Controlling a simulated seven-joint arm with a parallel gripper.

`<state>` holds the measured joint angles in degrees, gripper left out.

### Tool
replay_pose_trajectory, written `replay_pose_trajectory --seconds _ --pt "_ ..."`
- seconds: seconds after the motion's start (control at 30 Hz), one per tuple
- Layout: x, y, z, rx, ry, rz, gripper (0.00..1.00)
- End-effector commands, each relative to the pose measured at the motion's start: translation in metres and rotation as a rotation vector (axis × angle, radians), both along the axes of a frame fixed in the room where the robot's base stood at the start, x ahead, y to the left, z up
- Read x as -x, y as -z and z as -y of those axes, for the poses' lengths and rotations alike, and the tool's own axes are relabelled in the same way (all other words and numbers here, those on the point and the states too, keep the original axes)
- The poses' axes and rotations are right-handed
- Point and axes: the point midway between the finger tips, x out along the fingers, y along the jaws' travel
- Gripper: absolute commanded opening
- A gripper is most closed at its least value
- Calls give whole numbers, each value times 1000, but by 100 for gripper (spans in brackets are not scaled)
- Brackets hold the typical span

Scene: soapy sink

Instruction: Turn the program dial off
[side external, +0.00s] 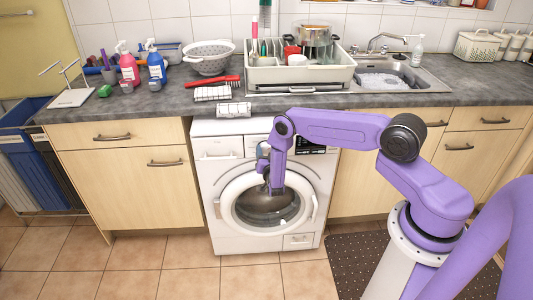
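A white washing machine (208,188) stands under the counter, with its round glass door (262,212) closed. Its control panel runs along the top front, with a detergent drawer (216,148) at the left and a dark display (318,145) at the right. I cannot make out the program dial; my forearm and wrist cover the middle of the panel. My gripper (276,191) points down in front of the upper part of the door. Its fingers are small and dark against the glass, so I cannot tell whether they are open or whether they touch anything.
The counter (420,101) above holds a dish rack (300,74), a colander (208,58), spray bottles (156,62) and a red brush (212,82). A folded cloth (234,110) lies at its front edge above the machine. Foamy sink (425,75) at right.

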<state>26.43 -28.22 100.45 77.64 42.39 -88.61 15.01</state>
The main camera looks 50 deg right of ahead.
Motion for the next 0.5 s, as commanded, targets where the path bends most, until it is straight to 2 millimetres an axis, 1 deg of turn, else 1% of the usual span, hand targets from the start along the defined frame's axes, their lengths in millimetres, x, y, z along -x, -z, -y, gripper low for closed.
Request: replay_pose_trajectory --seconds 0.27,0.5 --pt "0 0 -1 10 -1 -10 25" --pt "0 0 -1 78 -2 -78 25"
